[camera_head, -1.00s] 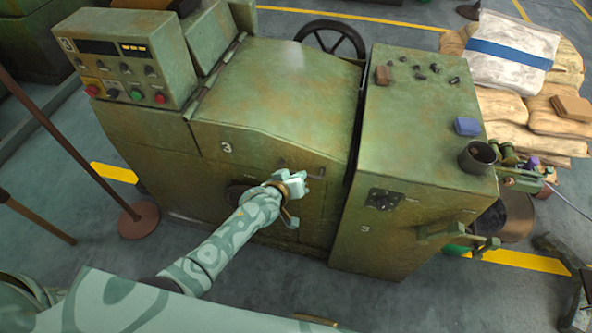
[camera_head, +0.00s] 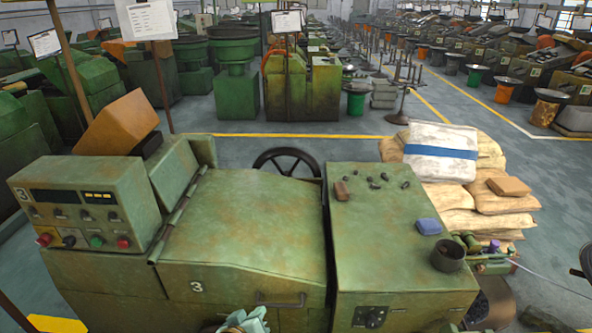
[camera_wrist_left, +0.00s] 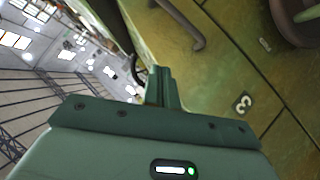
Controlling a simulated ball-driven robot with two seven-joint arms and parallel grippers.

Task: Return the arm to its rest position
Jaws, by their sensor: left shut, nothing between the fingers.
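My left gripper (camera_head: 243,322) shows at the bottom edge of the head view, in front of the green machine (camera_head: 245,225) marked 3. Most of its arm is out of the picture. In the left wrist view its fingers (camera_wrist_left: 160,87) are together and empty. The machine's front panel (camera_wrist_left: 225,75) fills the right of that view, with a dark bar handle (camera_wrist_left: 185,22) apart from the fingers. My right gripper is in neither view.
A control box (camera_head: 85,205) with buttons stands at the left. A cabinet (camera_head: 390,240) to the right carries small dark parts, a blue block (camera_head: 428,226) and a dark cup (camera_head: 447,255). Sacks (camera_head: 465,195) lie beyond it. Rows of machines fill the background.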

